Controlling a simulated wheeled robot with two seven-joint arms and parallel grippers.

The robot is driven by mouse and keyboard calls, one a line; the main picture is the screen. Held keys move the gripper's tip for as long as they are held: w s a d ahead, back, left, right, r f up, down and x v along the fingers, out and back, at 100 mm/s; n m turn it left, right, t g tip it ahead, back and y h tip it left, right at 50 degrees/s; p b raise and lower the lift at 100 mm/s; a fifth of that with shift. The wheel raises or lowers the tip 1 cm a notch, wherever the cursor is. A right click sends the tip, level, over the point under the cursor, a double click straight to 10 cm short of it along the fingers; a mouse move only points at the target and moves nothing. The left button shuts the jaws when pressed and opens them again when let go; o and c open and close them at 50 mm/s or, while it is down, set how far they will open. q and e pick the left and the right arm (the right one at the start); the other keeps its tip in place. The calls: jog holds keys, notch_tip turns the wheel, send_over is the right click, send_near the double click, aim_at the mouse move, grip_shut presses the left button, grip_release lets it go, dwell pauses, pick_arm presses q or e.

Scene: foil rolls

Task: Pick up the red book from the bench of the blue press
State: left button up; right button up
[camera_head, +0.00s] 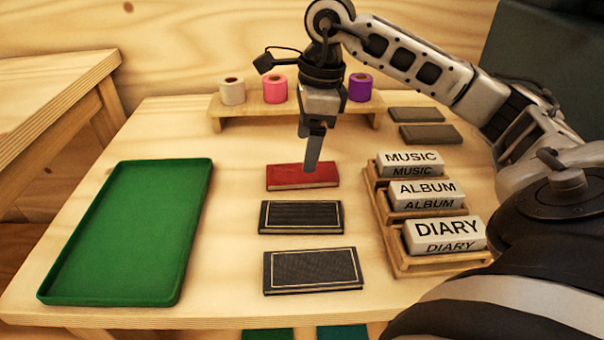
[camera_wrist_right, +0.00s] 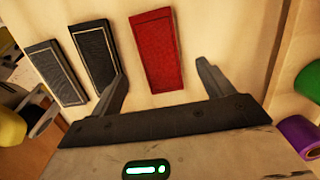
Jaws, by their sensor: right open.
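The red book (camera_head: 290,176) lies flat on the wooden table, behind two dark books, in the head view. No blue press shows in either view. In the right wrist view the red book (camera_wrist_right: 157,52) lies between and beyond the two fingers. My right gripper (camera_head: 312,165) comes down from above over the right part of the red book. In the right wrist view my right gripper (camera_wrist_right: 162,85) is open and its jaws are empty. I cannot tell whether the fingertips touch the book. My left gripper is not in view.
A black book (camera_head: 301,217) and a dark grey book (camera_head: 313,271) lie in front. A green tray (camera_head: 130,235) is at left. A wooden rack (camera_head: 440,264) with labelled blocks is at right. A low shelf (camera_head: 290,109) with foil rolls stands behind. Two grey slabs (camera_head: 430,134) lie back right.

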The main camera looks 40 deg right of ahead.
aim_at(302, 175)
jog(key=f+b, duration=0.1)
jog(key=f, duration=0.3)
jog(key=shift+a+f, duration=0.2)
jog(key=shift+w+f, duration=0.1)
jog(key=shift+f, duration=0.25)
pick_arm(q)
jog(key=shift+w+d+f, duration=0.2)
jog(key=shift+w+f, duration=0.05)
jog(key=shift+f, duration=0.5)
pick_arm(e)
jog(key=shift+f, duration=0.1)
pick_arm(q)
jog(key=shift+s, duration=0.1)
pick_arm(e)
jog(key=c, duration=1.1)
